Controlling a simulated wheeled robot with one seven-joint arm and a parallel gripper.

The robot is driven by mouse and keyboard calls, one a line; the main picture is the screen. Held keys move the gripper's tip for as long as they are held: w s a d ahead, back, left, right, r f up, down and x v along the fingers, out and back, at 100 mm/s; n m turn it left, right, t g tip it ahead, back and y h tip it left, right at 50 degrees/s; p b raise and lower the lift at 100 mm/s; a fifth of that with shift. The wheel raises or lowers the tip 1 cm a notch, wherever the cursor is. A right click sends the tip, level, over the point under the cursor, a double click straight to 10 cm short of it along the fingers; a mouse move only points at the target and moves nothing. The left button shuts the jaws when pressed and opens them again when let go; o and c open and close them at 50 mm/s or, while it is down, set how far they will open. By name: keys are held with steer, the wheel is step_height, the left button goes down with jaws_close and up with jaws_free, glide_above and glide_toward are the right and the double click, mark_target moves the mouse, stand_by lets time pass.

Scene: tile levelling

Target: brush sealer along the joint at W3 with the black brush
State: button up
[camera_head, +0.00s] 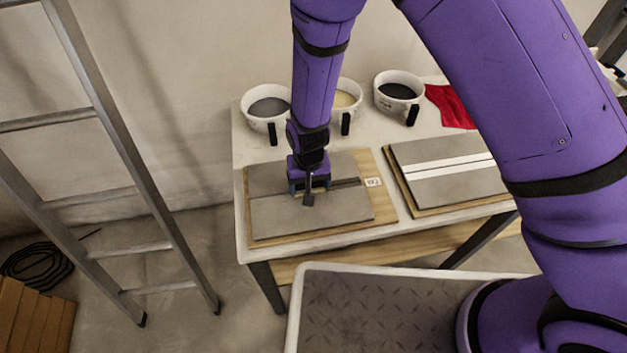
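My gripper (308,186) points down over the left board (263,237) and appears shut on a small dark tool, which looks like the black brush (309,200). The brush tip is at or just above the grey tiles, near the joint (346,184). I cannot tell whether it touches. The joint runs across between two grey tiles and looks dark right of my gripper. A small white label (373,182) sits at its right end; its text is too small to read surely. My gripper hides the middle of the joint.
White pots with black handles stand behind: one with grey contents (268,107), one yellowish (347,99), one dark (398,91). A second board (440,208) with a white-striped joint lies right. A red cloth (449,106) is behind it. A ladder (121,145) stands left.

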mark_target(274, 189)
steer(key=shift+s+a, duration=0.1)
steer(key=shift+a, duration=0.3)
steer(key=shift+s+a, duration=0.25)
steer(key=shift+a, duration=0.65)
steer(key=shift+a, duration=0.1)
steer(key=shift+s+a, duration=0.2)
steer(key=shift+a, duration=0.3)
steer(key=shift+s+a, duration=0.15)
steer(key=shift+a, duration=0.3)
steer(key=shift+a, duration=0.1)
steer(key=shift+s+a, duration=0.25)
steer(key=shift+a, duration=0.6)
steer(key=shift+a, duration=0.1)
steer(key=shift+s+a+f, duration=0.15)
steer(key=shift+s+a, duration=0.2)
steer(key=shift+a, duration=0.45)
